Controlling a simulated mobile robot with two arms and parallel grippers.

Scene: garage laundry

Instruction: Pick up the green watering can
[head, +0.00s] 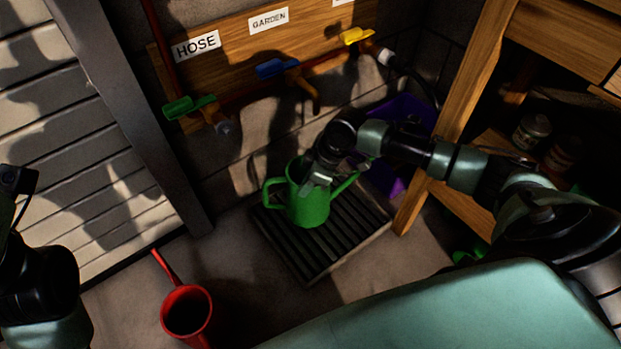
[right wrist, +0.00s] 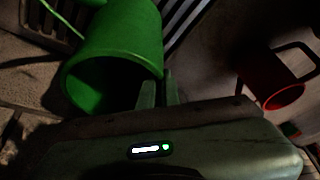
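The green watering can (head: 309,208) stands upright on the dark slatted drain grate (head: 291,252) in the head view, its handle to the left and its spout to the right. In the right wrist view the can (right wrist: 128,35) shows its open top toward the camera. My right gripper (head: 320,180) is at the can's rim from above. In the right wrist view the right gripper's two fingers (right wrist: 158,90) are close together, one on each side of the can's wall, and look shut on it. My left arm shows at the left edge of the head view, with no fingers visible.
A red watering can (head: 187,312) stands on the floor left of the grate, also seen in the right wrist view (right wrist: 272,82). A wooden board (head: 225,46) with coloured taps is on the wall behind. A wooden shelf unit (head: 468,110) and a purple container (head: 386,180) are at right.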

